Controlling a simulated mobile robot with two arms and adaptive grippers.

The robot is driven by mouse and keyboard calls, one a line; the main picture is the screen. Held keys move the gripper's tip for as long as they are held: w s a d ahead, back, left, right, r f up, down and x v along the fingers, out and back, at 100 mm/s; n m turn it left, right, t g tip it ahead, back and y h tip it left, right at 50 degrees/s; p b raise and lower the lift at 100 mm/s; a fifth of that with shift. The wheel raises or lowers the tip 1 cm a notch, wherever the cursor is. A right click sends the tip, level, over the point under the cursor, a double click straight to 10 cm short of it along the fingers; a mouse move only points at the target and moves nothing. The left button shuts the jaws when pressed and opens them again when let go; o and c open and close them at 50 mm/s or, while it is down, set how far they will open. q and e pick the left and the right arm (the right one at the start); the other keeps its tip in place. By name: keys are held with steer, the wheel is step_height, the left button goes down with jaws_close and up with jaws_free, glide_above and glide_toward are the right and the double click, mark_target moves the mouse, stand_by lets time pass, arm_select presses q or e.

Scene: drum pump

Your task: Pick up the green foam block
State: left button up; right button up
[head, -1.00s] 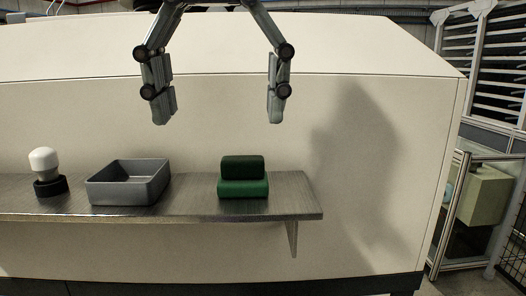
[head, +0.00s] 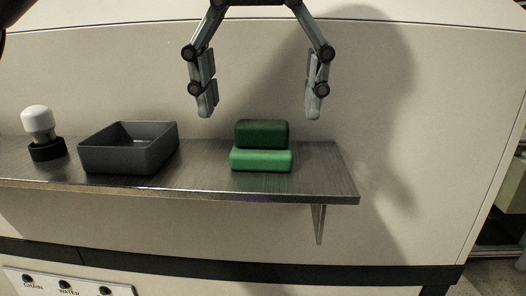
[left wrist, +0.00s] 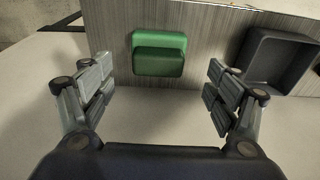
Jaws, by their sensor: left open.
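The green foam block (head: 261,159) rests on the metal shelf, with a bright green lower front part and a darker green upper part. I cannot tell whether these are one piece or two. It also shows in the left wrist view (left wrist: 158,60), ahead of the fingers and roughly centred between them. My left gripper (head: 260,111) is open and empty, fingers pointing down, just above the block in the head view with one finger to each side. It shows in the left wrist view (left wrist: 160,82) too. No contact with the block shows. My right gripper is not in view.
The metal shelf (head: 325,180) ends just right of the block, against a beige wall panel (head: 440,130). A grey open bin (head: 128,160) stands left of the block. A white-topped knob on a black base (head: 40,128) stands farther left. The bin also shows in the left wrist view (left wrist: 250,65).

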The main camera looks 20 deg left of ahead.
mark_target(262, 122)
arm_select(q)
steer(key=shift+f, duration=0.7)
steer(key=shift+d+f+p, duration=0.1)
steer(key=shift+f+p, duration=0.3)
steer(key=shift+f, duration=0.25)
steer(key=shift+w+f, duration=0.15)
steer(key=shift+f, duration=0.8)
steer(key=shift+c, duration=0.8)
steer(key=c, duration=1)
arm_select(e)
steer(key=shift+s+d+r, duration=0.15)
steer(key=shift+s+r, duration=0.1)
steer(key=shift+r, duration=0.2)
